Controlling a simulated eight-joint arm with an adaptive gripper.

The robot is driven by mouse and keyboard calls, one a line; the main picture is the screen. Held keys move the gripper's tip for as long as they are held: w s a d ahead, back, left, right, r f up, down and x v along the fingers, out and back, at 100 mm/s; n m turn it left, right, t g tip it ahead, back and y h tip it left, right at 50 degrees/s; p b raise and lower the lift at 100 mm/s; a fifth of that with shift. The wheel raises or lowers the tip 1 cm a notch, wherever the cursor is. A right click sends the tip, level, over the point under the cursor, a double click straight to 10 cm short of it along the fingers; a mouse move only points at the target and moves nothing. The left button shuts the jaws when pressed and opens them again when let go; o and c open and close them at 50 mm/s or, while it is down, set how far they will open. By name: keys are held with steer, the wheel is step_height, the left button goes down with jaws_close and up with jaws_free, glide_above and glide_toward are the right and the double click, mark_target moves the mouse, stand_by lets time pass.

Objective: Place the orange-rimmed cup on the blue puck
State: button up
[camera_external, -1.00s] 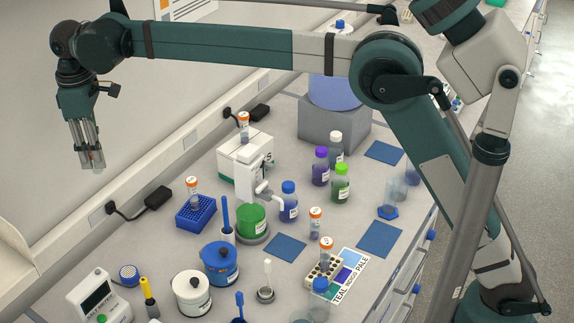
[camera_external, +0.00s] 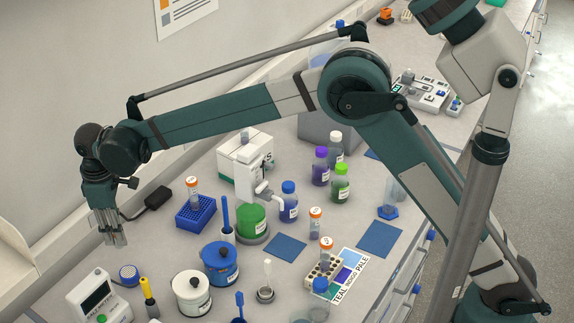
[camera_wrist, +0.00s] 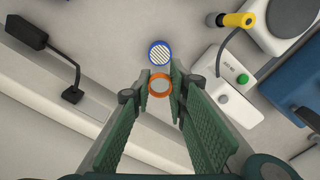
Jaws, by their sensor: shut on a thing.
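The orange-rimmed cup (camera_wrist: 151,92) is held between the fingertips of my gripper (camera_wrist: 160,88), its orange ring facing the wrist camera. In the external view my gripper (camera_external: 114,238) points down at the left of the bench, and the cup is hard to make out between its fingers. The blue puck (camera_wrist: 152,58), round with a striped top, lies just beyond the cup in the wrist view. In the external view the puck (camera_external: 129,275) sits on the bench below and slightly right of my gripper, with a gap between them.
A meter with a green button (camera_wrist: 229,95) and a yellow-handled tool (camera_wrist: 235,20) stand near the puck. A black adapter (camera_external: 159,198) with a cable lies behind. A white pot (camera_external: 191,294), a blue pot (camera_external: 219,264) and a blue tube rack (camera_external: 195,214) stand to the right.

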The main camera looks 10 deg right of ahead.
steer(key=shift+f, duration=0.4)
glide_above(128, 272)
steer(key=shift+f, duration=3.1)
steer(key=shift+f+p, duration=0.3)
steer(key=shift+f, duration=1.6)
steer(key=shift+f, duration=0.15)
steer(key=o, duration=0.8)
